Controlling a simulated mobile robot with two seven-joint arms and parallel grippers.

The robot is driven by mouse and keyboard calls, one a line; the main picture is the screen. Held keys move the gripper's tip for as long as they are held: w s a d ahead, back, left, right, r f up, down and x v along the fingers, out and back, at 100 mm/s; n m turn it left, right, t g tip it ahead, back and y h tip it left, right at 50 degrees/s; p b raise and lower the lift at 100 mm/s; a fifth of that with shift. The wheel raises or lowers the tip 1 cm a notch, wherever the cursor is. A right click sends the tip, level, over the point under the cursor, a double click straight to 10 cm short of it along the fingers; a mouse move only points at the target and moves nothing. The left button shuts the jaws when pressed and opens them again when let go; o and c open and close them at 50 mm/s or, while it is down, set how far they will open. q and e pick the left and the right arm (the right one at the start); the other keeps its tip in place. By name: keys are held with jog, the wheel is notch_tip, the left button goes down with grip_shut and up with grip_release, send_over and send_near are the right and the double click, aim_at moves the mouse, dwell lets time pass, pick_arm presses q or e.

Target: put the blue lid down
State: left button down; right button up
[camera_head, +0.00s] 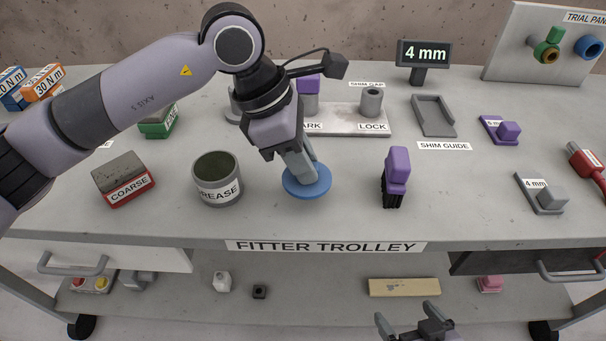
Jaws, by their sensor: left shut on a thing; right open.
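The blue lid (313,188) is a round disc at the trolley top, right of the open grease pot (217,178). My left gripper (300,178) points down and is shut on the lid from above. Its fingers hide part of the lid's middle. The lid looks level and low over the grey top; I cannot tell if it touches the surface. My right gripper (413,328) is open and empty at the bottom edge, in front of the trolley.
A purple-handled brush (397,170) stands right of the lid. The coarse block (123,180) is left of the pot. Behind the lid is a plate with grey posts (371,102). The grey top between the brush and the 4 mm shim (545,196) is clear.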

pick_arm(q)
notch_tip(320, 180, down, 4)
jog(key=shift+r, duration=0.1)
jog(key=shift+f, duration=0.2)
jog(key=c, duration=1.4)
grip_release()
jog(key=shift+f, duration=0.1)
jog(key=o, duration=0.4)
jog(key=shift+r, duration=0.2)
